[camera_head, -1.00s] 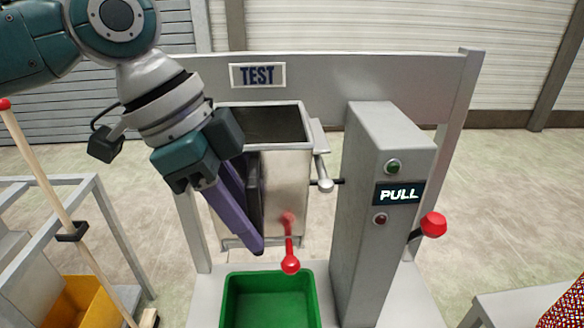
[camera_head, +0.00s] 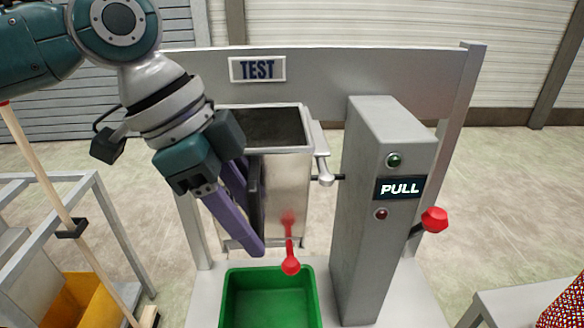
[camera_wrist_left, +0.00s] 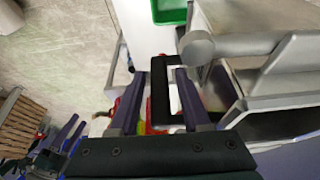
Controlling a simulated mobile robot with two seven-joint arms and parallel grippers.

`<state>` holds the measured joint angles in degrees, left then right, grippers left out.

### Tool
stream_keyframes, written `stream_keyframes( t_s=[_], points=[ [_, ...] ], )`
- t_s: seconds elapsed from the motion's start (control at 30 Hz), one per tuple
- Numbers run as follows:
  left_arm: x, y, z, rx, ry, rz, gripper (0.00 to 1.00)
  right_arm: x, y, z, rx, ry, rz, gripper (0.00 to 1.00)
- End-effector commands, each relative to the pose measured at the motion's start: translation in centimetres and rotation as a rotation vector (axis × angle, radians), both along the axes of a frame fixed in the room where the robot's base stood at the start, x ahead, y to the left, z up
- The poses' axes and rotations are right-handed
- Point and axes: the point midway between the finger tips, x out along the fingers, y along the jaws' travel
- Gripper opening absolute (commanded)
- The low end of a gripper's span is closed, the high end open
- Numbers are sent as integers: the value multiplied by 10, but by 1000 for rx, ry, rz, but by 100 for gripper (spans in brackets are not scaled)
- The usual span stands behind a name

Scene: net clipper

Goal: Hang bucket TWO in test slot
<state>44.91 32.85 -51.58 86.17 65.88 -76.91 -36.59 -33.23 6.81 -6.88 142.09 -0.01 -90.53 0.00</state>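A grey metal bucket (camera_head: 285,185) with an open dark top stands upright in the frame below the TEST sign (camera_head: 257,69). No number shows on it, and its hanging contact is hidden. Its black side handle (camera_head: 255,185) faces my left gripper (camera_head: 253,215). In the left wrist view, the purple fingers (camera_wrist_left: 158,75) are parted, with the handle's outer bar (camera_wrist_left: 160,95) between them. The left finger is outside the bar and the right one overlaps the handle's opening. I see no firm grip. My right gripper is out of view.
A green bin (camera_head: 270,298) sits below the bucket, near a red-knobbed lever (camera_head: 290,262). A grey post with a PULL display (camera_head: 399,188) and red side lever (camera_head: 433,221) stands right. A wooden-handled tool (camera_head: 50,185) stands left.

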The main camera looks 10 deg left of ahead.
Motion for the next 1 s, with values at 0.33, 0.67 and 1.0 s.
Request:
stream_keyframes(
  t_s=[0.33,0.67,1.0],
  points=[
    [-2,1,-2,3,8,0,62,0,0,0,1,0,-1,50],
    [-4,18,39,2,-2,1,62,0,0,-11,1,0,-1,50],
    [-11,36,87,1,1,1,62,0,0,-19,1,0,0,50]
  ],
)
